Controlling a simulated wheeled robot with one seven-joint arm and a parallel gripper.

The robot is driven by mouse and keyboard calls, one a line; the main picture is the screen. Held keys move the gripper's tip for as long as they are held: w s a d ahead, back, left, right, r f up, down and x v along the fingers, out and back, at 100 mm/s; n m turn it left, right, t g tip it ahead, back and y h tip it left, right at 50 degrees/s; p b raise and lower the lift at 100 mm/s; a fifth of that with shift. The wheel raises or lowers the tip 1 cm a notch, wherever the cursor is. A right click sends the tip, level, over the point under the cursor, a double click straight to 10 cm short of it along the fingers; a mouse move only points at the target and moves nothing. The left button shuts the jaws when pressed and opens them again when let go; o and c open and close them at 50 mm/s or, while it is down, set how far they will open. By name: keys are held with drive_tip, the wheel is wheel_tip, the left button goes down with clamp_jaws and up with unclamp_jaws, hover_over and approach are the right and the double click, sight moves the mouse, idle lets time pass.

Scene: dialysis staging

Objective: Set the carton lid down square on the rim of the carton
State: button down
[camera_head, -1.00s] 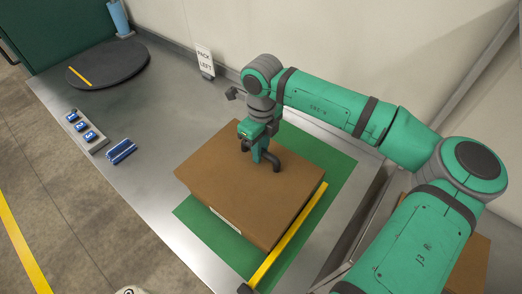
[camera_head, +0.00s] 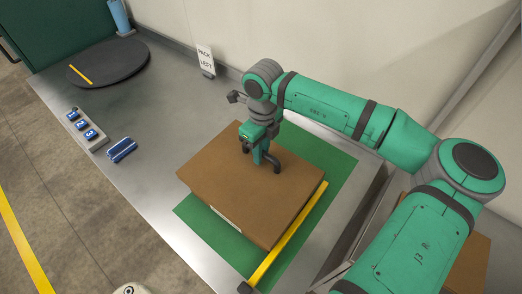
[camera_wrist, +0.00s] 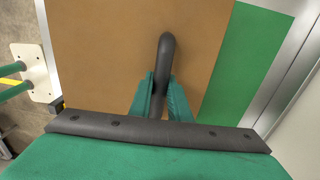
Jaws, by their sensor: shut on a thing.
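The brown carton lid (camera_head: 225,175) lies flat, or nearly so, over the carton on the green mat (camera_head: 325,155). In the wrist view the lid (camera_wrist: 100,60) fills the middle. My gripper (camera_head: 262,158) is shut on the lid's dark arched handle (camera_head: 277,163). In the wrist view my fingers (camera_wrist: 160,95) close on both sides of the handle (camera_wrist: 166,50). The carton is mostly hidden under the lid; only a low strip with a pale label (camera_head: 226,217) shows at the front left. I cannot tell whether the lid touches the rim.
A yellow bar (camera_head: 290,235) runs along the mat's right side. To the left lie a blue item (camera_head: 122,150) and a numbered block (camera_head: 83,128). A dark round turntable (camera_head: 110,65) and a "PACK LEFT" sign (camera_head: 206,60) stand farther back. Bare steel bench lies between.

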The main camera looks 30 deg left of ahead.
drive_tip(key=shift+f, duration=1.25)
drive_tip(key=c, duration=1.6)
unclamp_jaws()
drive_tip(key=r, duration=1)
drive_tip(key=shift+w+r, duration=0.2)
drive_tip(key=shift+r, duration=0.2)
